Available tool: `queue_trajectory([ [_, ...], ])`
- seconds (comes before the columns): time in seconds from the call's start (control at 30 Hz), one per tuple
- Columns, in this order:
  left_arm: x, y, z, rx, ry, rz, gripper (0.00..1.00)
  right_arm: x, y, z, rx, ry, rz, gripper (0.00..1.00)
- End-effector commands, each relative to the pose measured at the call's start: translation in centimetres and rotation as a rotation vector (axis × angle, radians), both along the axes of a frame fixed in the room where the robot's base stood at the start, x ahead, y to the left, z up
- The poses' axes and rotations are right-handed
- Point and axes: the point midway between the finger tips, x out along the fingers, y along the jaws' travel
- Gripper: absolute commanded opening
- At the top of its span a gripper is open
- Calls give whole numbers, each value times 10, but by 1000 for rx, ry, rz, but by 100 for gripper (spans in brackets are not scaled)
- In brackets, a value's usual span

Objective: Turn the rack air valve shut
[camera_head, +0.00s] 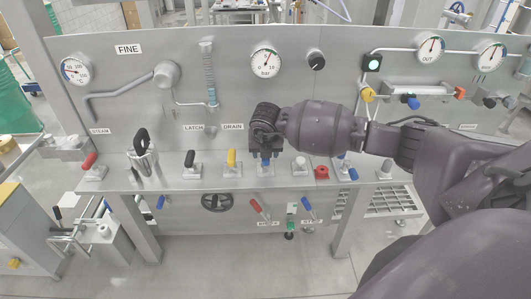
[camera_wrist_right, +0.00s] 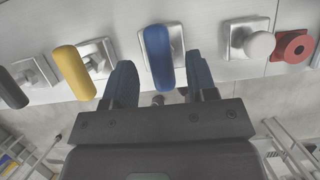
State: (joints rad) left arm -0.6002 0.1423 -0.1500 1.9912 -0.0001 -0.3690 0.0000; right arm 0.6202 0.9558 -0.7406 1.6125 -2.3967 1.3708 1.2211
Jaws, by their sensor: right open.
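A blue lever handle (camera_wrist_right: 158,58) stands on a square metal plate on the panel ledge. In the head view only a bit of blue (camera_head: 265,162) shows beneath my right gripper (camera_head: 265,153). In the right wrist view my right gripper (camera_wrist_right: 162,85) is open, with one finger on each side of the blue handle. The fingers look apart from it, with a wider gap on the left. I cannot read a label naming this handle as the rack air valve. My left gripper is not in view.
Left of it on the ledge are a yellow handle (camera_head: 231,158), a black handle (camera_head: 190,159) and a red handle (camera_head: 90,161). Right of it are a white knob (camera_head: 300,166) and a red button (camera_head: 321,173). A gauge (camera_head: 265,61) is above; a black handwheel (camera_head: 217,202) is below.

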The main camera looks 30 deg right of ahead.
Motion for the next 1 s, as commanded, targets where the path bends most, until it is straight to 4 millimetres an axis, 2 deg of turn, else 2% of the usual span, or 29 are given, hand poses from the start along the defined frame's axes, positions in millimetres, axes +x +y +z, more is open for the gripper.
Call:
queue_trajectory([
  [0.3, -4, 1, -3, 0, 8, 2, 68, -18, 11, 55, 0, -5, 1, 52],
  [0.5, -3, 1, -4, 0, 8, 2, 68, -27, 17, 78, -1, -3, -1, 52],
  [0.7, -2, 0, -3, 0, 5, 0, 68, -30, 19, 87, 0, -2, -1, 52],
  [1.0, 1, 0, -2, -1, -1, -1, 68, -30, 19, 87, -1, -2, -1, 52],
])
